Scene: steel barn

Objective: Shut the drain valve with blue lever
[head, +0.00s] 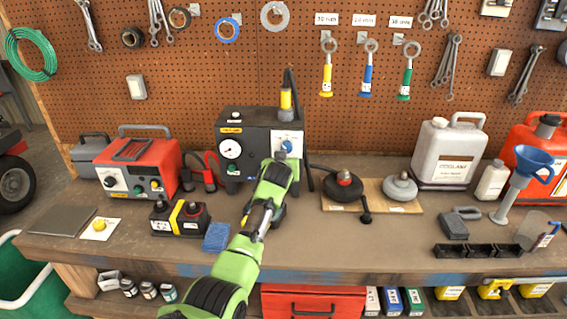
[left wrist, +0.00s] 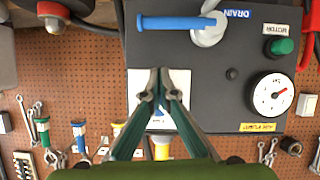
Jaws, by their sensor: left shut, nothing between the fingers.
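The drain valve's blue lever (left wrist: 178,23) shows in the left wrist view, which looks upside down. It lies sideways across the picture, with its round grey hub (left wrist: 210,30) beside the "DRAIN" label on the dark pump box (left wrist: 225,95). My left gripper (left wrist: 161,92) is shut and empty, apart from the lever, in front of a white plate (left wrist: 138,85) with a blue marking. In the head view my left gripper (head: 283,160) is at the front of the pump box (head: 257,123), and my arm hides the lever there. My right gripper is in neither view.
The box also carries a round gauge (head: 231,149) and a green motor button (left wrist: 282,46). On the bench, a red device (head: 140,165) and a battery (head: 180,217) stand left; a wooden board (head: 350,203) with black and grey parts lies right.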

